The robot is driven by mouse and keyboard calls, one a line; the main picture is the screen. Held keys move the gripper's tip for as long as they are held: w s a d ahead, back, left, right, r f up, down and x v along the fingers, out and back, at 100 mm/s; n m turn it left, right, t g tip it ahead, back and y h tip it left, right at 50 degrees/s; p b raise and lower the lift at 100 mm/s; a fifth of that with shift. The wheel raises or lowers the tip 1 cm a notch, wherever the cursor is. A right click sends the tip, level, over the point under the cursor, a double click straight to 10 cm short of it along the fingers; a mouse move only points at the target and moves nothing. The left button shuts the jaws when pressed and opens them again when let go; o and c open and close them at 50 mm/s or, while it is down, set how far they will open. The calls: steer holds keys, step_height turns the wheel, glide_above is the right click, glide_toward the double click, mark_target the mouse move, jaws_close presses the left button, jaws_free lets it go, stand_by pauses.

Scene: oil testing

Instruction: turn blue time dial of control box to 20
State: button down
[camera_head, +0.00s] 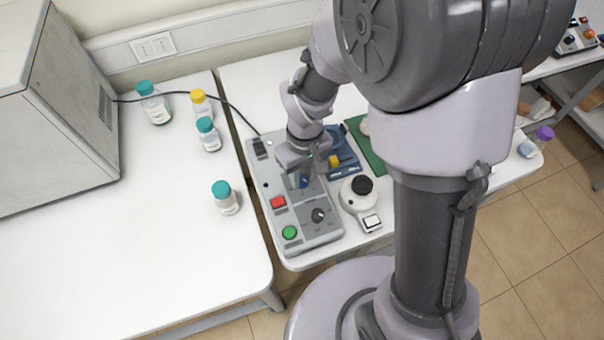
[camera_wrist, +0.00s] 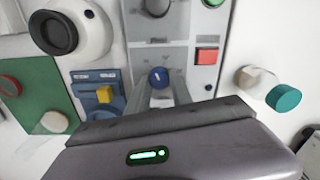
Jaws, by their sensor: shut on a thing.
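The grey control box (camera_head: 262,185) lies on the white table in the head view; its panel (camera_wrist: 203,78) also shows in the wrist view. The blue time dial (camera_head: 304,182) is on the panel, partly covered by my gripper in the head view. In the wrist view the blue dial (camera_wrist: 159,76) sits between my two fingers, with a small pale mark on its top. My gripper (camera_head: 302,180) points down at the panel and is shut on the dial; it also shows in the wrist view (camera_wrist: 160,82). The scale numbers around the dial are too small to read.
A red button (camera_head: 278,202), a green button (camera_head: 290,232) and a black knob (camera_head: 318,215) are on the same panel. A white round device (camera_head: 352,202) and a blue block (camera_head: 343,160) stand close on the right. Capped bottles (camera_head: 225,198) stand on the left table.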

mark_target(306, 178)
steer(key=m+b, duration=0.1)
steer(key=m, duration=0.3)
steer(key=shift+m, duration=0.3)
steer(key=shift+d+m+b, duration=0.1)
steer(key=shift+m+b, duration=0.45)
steer(key=shift+m, duration=1.25)
steer(key=c, duration=1.1)
jaws_free()
steer(key=shift+c, duration=0.2)
step_height(306, 178, up, 18)
steer(key=p, duration=0.6)
steer(key=shift+d+f, duration=0.25)
steer(key=shift+d, duration=0.1)
steer(key=shift+s, duration=0.1)
